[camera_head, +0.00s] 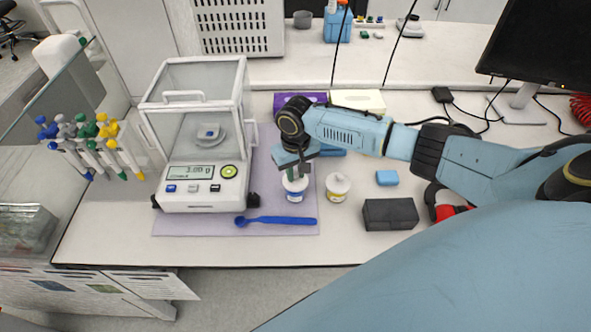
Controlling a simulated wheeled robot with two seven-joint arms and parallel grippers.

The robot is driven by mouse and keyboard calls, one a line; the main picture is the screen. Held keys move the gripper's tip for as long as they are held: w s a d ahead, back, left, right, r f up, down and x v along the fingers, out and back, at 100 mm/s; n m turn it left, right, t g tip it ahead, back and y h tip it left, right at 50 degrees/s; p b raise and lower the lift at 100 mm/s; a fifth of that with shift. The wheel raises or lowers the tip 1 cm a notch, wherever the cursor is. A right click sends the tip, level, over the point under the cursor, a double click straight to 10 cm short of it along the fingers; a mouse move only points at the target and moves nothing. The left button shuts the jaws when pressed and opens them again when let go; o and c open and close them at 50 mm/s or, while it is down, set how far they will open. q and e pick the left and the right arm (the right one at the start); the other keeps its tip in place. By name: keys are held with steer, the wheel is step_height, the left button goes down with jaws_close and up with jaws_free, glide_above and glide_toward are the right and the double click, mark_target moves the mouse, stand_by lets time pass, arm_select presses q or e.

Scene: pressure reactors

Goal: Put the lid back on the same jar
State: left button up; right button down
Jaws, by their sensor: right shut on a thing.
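A small white jar with a blue label (295,196) stands on the lilac mat, right of the balance. My right gripper (293,172) points down directly above it, shut on its white lid (294,182). The lid is at the jar's mouth; I cannot tell whether it is fully seated, as the gripper partly hides it. A second white jar with a yellowish label (337,193) stands just to the right, with a knobbed white lid on top. My left gripper is not in view.
A glass-walled balance (201,187) reading 3.00 g stands left, with a small weighing boat (208,131) inside. A blue spatula (276,220) lies in front of the jar. A pipette rack stands far left.

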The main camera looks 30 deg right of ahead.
steer(key=shift+p, duration=0.45)
stand_by(0.4)
stand_by(0.3)
steer(key=c, duration=1.2)
jaws_free()
steer(key=shift+o, duration=0.2)
steer(key=o, duration=0.4)
